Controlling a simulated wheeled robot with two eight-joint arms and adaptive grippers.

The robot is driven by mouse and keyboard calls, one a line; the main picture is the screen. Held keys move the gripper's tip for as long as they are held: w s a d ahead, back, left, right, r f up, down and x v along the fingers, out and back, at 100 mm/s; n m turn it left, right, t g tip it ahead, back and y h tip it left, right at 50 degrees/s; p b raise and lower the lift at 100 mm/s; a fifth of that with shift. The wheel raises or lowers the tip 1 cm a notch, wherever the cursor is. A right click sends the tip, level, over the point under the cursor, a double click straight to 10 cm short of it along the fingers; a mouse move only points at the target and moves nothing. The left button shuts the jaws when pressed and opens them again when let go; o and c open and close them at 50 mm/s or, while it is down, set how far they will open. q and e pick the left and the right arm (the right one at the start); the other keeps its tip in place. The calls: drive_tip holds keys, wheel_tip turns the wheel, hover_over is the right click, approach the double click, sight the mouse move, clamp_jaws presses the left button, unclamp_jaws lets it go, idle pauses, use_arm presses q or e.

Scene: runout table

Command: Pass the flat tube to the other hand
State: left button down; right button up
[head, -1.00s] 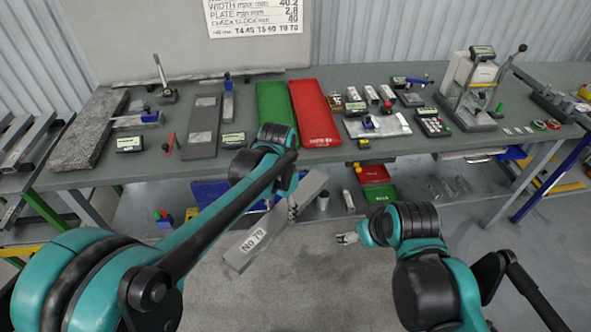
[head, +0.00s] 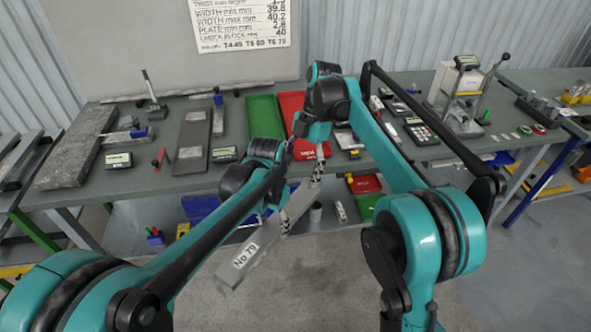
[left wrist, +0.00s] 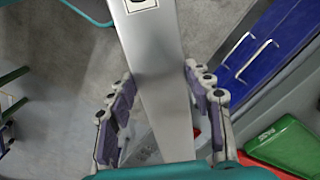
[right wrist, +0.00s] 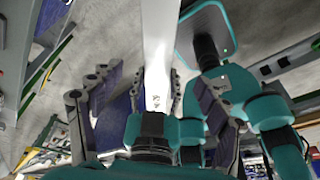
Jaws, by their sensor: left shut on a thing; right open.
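The flat tube (head: 266,238) is a long grey bar with a white number label near its lower end. It hangs tilted in front of the table. My left gripper (head: 284,220) is shut on its middle; in the left wrist view the tube (left wrist: 156,60) runs between the fingers (left wrist: 160,92). My right gripper (head: 320,166) is open at the tube's upper end. In the right wrist view the tube (right wrist: 157,40) lies between its spread fingers (right wrist: 155,95), with room on both sides. Contact there cannot be told.
The table (head: 180,185) behind holds a green tray (head: 262,115), a red tray (head: 291,104), a granite slab (head: 75,150), gauges and a press (head: 460,90). Blue, red and green bins sit on the shelf below. The floor (head: 330,290) in front is clear.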

sight(286, 209)
drive_tip(key=a+f, duration=0.1)
drive_tip(key=f, duration=0.3)
drive_tip(key=s+a+f+n, duration=0.1)
drive_tip(key=f, duration=0.3)
drive_tip(key=s+a+f+n, duration=0.1)
drive_tip(key=a+f, duration=0.1)
drive_tip(key=f, duration=0.2)
drive_tip(key=shift+s+g, duration=0.25)
drive_tip(key=shift+g, duration=0.15)
use_arm(q)
drive_tip(key=c, duration=2.3)
unclamp_jaws()
drive_tip(key=shift+s+d, duration=0.1)
use_arm(e)
drive_tip(key=c, duration=1.7)
use_arm(q)
drive_tip(key=o, duration=1.7)
use_arm(e)
drive_tip(key=shift+c, duration=0.2)
use_arm(q)
drive_tip(key=shift+r, duration=0.1)
